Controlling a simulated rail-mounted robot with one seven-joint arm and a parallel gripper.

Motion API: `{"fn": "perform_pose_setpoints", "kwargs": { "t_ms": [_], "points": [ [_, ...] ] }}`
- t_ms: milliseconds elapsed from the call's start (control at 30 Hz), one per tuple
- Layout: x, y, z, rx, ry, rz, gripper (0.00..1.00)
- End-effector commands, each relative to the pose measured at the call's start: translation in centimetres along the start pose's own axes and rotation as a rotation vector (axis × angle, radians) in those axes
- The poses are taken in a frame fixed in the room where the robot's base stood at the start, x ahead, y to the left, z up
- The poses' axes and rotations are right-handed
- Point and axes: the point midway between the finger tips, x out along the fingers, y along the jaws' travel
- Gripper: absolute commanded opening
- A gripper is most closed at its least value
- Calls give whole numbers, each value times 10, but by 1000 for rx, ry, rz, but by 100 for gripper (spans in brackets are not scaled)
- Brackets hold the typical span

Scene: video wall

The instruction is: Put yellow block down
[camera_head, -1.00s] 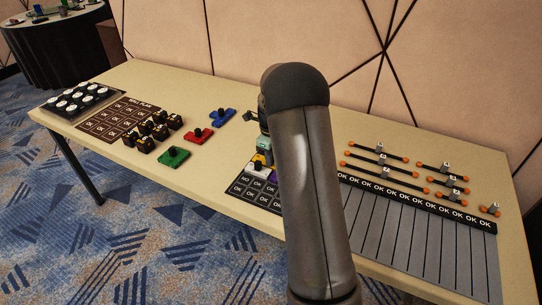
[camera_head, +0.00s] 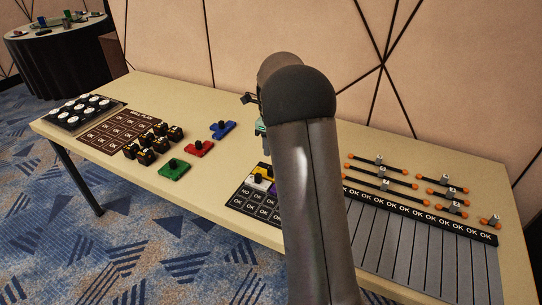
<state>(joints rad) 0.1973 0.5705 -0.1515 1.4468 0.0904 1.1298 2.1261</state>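The yellow block (camera_head: 264,167) shows as a small patch at the back of the black board of NO and OK cells (camera_head: 240,202). A white piece (camera_head: 257,177) and a purple piece (camera_head: 273,188) are beside it on the board. My arm hides the right part of the board and part of the yellow block. My gripper (camera_head: 261,127) is above and behind the yellow block, apart from it. It is mostly hidden by my arm, so its fingers cannot be made out.
Blue (camera_head: 222,130), red (camera_head: 199,149) and green (camera_head: 174,170) knobbed blocks lie left of the board. Several black-and-gold cubes (camera_head: 146,157) stand beside a brown wall plan (camera_head: 108,133). Orange-tipped bars (camera_head: 382,172) lie right, behind grey strips (camera_head: 420,245). Bare tabletop (camera_head: 205,185) lies left of the board.

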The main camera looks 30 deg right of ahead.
Motion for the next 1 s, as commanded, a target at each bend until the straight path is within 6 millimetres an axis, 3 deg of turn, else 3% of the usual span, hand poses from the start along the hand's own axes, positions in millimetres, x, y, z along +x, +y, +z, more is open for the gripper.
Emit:
{"fn": "perform_pose_setpoints", "kwargs": {
  "t_ms": [267, 367, 467, 667, 800, 900, 1000],
  "points": [
    [-18, 2, 0, -6, 0, 1, 40],
    [-23, 14, -2, -88, -5, 3, 40],
    [-35, 49, -9, -320, -15, 7, 40],
    [-50, 169, -49, -1127, -34, 2, 40],
    [-42, 249, -92, -1714, -30, -8, 40],
    [-29, 292, -121, -2055, -20, -12, 40],
    [-18, 319, -144, -2299, -9, -11, 40]
  ]
}}
